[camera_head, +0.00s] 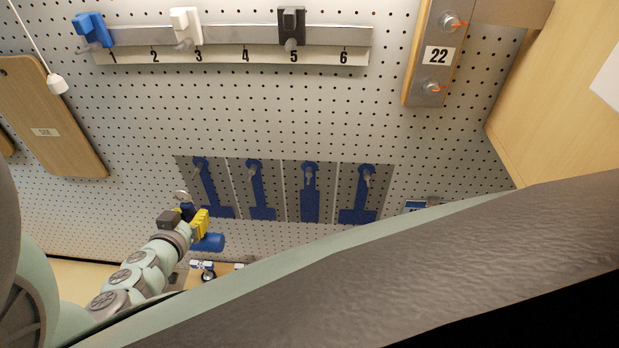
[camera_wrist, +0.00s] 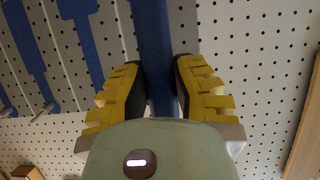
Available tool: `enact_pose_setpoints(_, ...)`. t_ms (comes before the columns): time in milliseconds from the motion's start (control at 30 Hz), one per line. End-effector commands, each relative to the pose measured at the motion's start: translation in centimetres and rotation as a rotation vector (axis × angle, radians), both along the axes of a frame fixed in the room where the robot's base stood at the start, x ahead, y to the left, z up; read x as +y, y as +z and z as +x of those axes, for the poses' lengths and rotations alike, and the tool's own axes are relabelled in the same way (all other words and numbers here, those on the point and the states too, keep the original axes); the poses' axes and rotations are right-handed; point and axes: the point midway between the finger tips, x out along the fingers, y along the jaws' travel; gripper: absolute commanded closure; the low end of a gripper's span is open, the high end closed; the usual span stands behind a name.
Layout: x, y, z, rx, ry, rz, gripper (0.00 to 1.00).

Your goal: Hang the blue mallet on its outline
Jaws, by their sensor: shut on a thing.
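The blue mallet (camera_head: 208,242) is in my gripper (camera_head: 194,218) at the lower left of the head view. Its head hangs below the yellow fingers, and a ring shows above them. In the wrist view the blue handle (camera_wrist: 152,45) runs between the two yellow fingers (camera_wrist: 160,85), which are shut on it. Four blue tool outlines on grey panels hang on the pegboard, each with a peg near its top. The rightmost outline (camera_head: 359,200) has a wide bottom like a mallet head. The leftmost outline (camera_head: 210,195) is closest to my gripper in the picture.
A numbered rail (camera_head: 230,37) with blue, white and black items spans the upper pegboard. A wooden board (camera_head: 50,120) hangs at left, and a panel marked 22 (camera_head: 432,55) at upper right. A wooden cabinet side (camera_head: 555,120) bounds the right. Small items lie below the outlines.

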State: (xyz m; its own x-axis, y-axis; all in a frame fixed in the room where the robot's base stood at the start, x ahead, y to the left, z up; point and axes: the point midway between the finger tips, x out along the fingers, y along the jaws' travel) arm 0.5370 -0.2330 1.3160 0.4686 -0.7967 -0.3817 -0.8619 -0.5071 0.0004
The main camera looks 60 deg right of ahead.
Motion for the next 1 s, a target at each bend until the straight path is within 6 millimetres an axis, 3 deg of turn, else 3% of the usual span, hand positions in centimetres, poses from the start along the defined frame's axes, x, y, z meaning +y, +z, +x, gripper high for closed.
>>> enact_pose_setpoints(1000,-5.0,-0.6,2.7,-0.002,-0.006,-0.001,1.0)
